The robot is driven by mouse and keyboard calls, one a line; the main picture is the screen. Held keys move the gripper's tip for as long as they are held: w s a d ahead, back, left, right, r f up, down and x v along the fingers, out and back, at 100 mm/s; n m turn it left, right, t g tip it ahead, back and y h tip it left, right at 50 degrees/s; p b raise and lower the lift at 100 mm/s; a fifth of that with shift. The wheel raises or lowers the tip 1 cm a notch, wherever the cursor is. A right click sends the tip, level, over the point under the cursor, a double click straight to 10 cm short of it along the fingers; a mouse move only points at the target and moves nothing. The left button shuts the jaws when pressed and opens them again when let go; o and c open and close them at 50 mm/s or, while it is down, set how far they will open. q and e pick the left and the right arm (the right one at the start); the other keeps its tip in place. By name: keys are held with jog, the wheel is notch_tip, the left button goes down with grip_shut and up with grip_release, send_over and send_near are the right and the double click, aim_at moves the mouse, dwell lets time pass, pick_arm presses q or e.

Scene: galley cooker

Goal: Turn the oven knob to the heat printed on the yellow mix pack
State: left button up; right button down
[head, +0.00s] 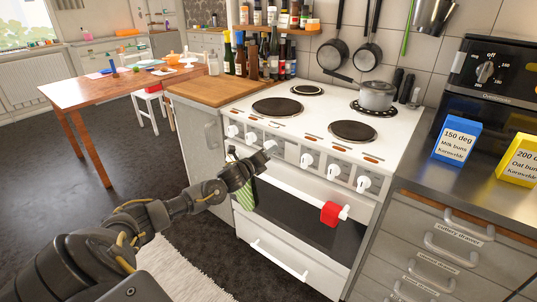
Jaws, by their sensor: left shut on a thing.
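The yellow mix pack (519,160) stands at the right edge of the counter. Its print reads "200 deg", "Oat buns", and is partly cut off by the frame. A row of white knobs (306,160) runs along the white cooker's front (320,218). My left gripper (266,156) is at this row, left of its middle, and appears shut on a white cooker knob (269,145). The fingers hide part of that knob, and its setting cannot be read. My right gripper is not in view.
A blue pack (456,141) reading "150 deg", "Milk buns" stands left of the yellow one. Behind is a black appliance with a dial (485,72) marked "off". A red cloth (331,214) and green-striped towel (244,194) hang at the oven door. A pot (376,96) sits on the hob.

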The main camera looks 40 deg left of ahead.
pick_arm(q)
jog(key=shift+a+r, duration=0.15)
jog(key=shift+r, duration=0.05)
dwell(0.4)
jog(key=o, duration=0.7)
jog(key=shift+o, duration=0.2)
jog(key=shift+f, duration=0.1)
jog(key=s, duration=1)
jog(key=shift+s, duration=0.35)
